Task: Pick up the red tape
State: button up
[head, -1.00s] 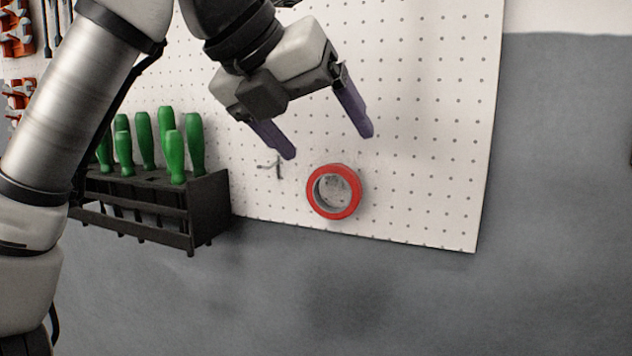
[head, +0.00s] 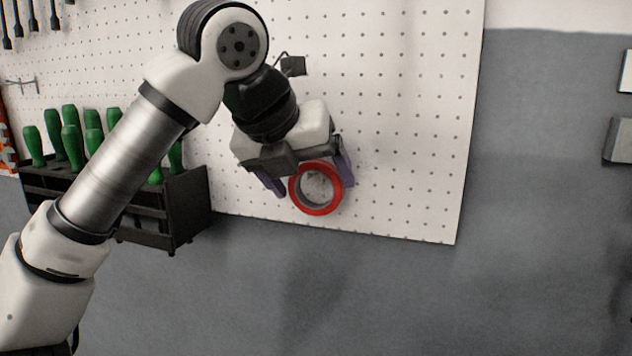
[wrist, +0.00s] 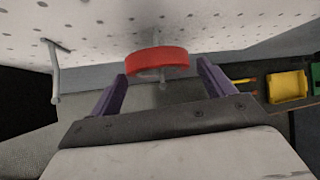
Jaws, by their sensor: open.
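The red tape (head: 334,203) is a ring hanging on the white pegboard near its lower edge in the head view. In the wrist view the red tape (wrist: 157,61) shows edge-on, ahead of the fingertips and roughly between them, with a peg end below it. My gripper (head: 312,182) is open, with one purple finger on each side of the tape in the head view. In the wrist view my gripper (wrist: 161,72) holds nothing, and the tape is apart from both fingers. Whether a finger touches the tape is hard to tell in the head view.
A black rack (head: 185,210) with several green-handled screwdrivers (head: 71,140) is mounted left of the tape. An empty hook (wrist: 55,70) sticks out of the pegboard (head: 400,130) on the left in the wrist view. A yellow bin (wrist: 287,87) lies at the right.

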aim_at(317, 205)
jog(key=p+x, duration=0.1)
jog(key=x, duration=0.3)
jog(key=shift+w, duration=0.15)
jog(key=shift+a, duration=0.1)
jog(key=shift+c, duration=0.2)
jog(key=c, duration=0.7)
jog(key=shift+r, duration=0.1)
